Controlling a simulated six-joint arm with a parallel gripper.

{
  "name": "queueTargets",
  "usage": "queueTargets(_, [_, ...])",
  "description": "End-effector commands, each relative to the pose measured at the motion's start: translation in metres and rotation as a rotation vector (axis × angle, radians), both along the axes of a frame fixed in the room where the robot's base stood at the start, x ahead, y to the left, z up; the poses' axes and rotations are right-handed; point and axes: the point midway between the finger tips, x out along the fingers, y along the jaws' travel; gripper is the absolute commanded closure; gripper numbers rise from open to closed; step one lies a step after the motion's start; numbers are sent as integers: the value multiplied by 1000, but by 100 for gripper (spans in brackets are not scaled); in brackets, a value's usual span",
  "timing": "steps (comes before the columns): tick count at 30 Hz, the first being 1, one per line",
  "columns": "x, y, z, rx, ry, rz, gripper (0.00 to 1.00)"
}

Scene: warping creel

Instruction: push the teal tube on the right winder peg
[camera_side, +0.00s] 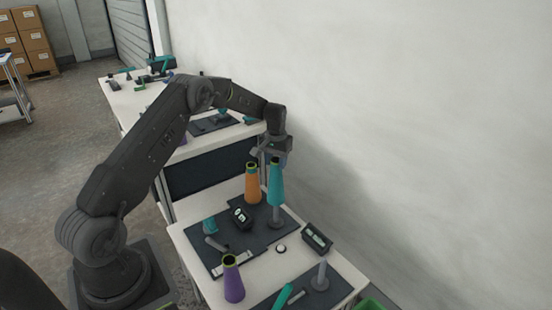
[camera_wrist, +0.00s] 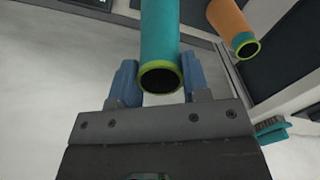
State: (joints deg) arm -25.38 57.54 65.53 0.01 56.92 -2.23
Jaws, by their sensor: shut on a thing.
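The teal tube (camera_side: 275,186) is a tapered cone with a yellow-green ring at its narrow upper end. It stands upright in my gripper (camera_side: 268,158). In the wrist view the tube (camera_wrist: 160,32) lies between the two blue fingers of my gripper (camera_wrist: 160,85), its dark open end facing the camera. My gripper is shut on it near the top. A grey peg (camera_side: 276,218) with a round base shows directly below the tube. The tube's lower end meets the top of this peg in the picture; I cannot tell how far it is around it.
An orange tube (camera_side: 252,187) stands close left of the teal tube. It also shows in the wrist view (camera_wrist: 230,22). A purple tube (camera_side: 233,282) and another grey peg (camera_side: 320,276) stand nearer. Small dark boxes (camera_side: 317,237) sit on the table. The wall is close on the right.

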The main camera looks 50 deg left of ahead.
Motion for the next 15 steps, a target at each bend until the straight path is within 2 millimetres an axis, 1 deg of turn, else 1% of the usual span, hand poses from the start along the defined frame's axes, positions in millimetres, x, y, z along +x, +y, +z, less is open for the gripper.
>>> queueTargets(15, [0,0,-35,0,0,0,76])
